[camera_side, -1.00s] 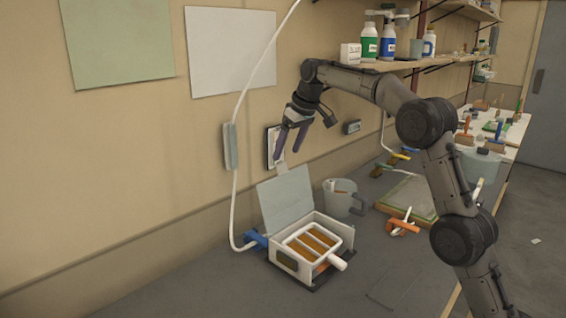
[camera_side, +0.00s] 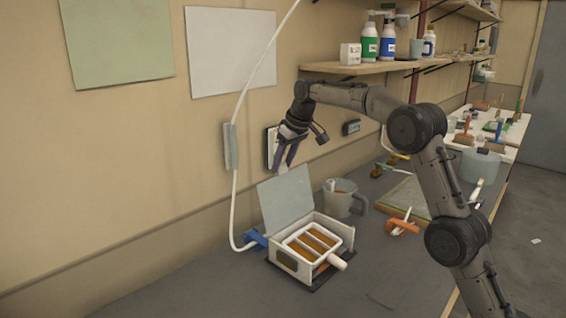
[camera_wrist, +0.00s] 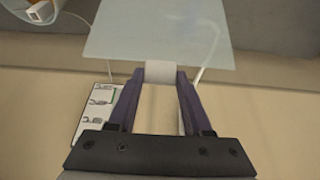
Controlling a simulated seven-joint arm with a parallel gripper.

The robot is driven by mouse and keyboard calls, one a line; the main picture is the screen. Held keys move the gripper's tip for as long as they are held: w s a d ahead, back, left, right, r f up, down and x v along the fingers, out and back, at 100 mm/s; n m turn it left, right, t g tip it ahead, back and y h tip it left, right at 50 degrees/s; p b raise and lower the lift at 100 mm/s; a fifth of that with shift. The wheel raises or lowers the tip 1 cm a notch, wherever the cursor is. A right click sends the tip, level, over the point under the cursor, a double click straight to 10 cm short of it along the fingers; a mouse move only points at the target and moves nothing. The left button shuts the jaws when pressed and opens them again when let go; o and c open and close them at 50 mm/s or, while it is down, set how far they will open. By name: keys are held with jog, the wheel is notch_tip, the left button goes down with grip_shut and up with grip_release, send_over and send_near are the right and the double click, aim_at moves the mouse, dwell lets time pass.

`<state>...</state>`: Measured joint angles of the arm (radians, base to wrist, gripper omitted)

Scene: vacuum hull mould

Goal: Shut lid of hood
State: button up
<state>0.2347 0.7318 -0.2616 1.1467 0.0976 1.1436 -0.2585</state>
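The hood is a small white box (camera_side: 295,262) on the bench, with a white frame over orange slots inside it. Its pale, see-through lid (camera_side: 286,200) stands open, tilted up at the back; it also fills the top of the wrist view (camera_wrist: 160,30). A pale tab (camera_wrist: 160,73) sticks out from the lid's upper edge. My gripper (camera_side: 284,168) is at this upper edge. In the wrist view its two dark purple fingers (camera_wrist: 161,77) sit against both sides of the tab, with no clear gap.
A grey jug (camera_side: 342,198) stands right of the box, and an orange-handled tool (camera_side: 401,224) lies beyond it. A blue clamp (camera_side: 256,239) and white hose are at the box's left. The wall is close behind the lid. The bench in front is clear.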

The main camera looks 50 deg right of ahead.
grip_shut()
dwell(0.9)
